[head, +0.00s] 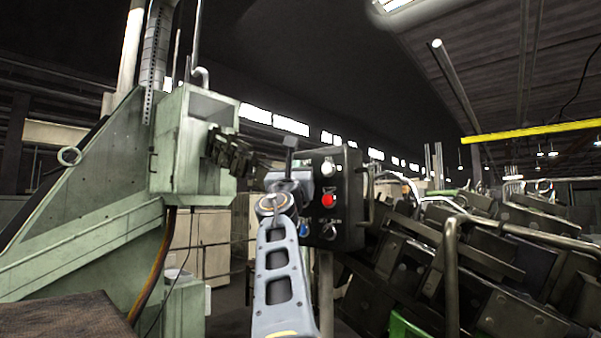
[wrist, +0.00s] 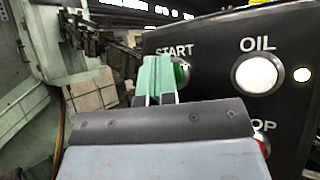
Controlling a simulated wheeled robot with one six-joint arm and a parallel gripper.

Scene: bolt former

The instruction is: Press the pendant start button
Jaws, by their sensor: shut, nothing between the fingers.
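The pendant (head: 350,215) is a dark box with buttons, right of centre in the head view. In the wrist view its green start button (wrist: 181,72) sits under the START label, partly covered by my gripper. My gripper (wrist: 156,62) is shut and empty, its green-tipped fingers side by side. The fingertips overlap the left part of the green button; I cannot tell whether they touch it. In the head view my arm hides the start button.
A white OIL button (wrist: 257,74) is to the right of START, with a small lit lamp (wrist: 303,75) beside it. A red stop button (head: 328,200) is below. A green machine frame (head: 195,150) stands left; dark machinery (head: 470,270) crowds the right.

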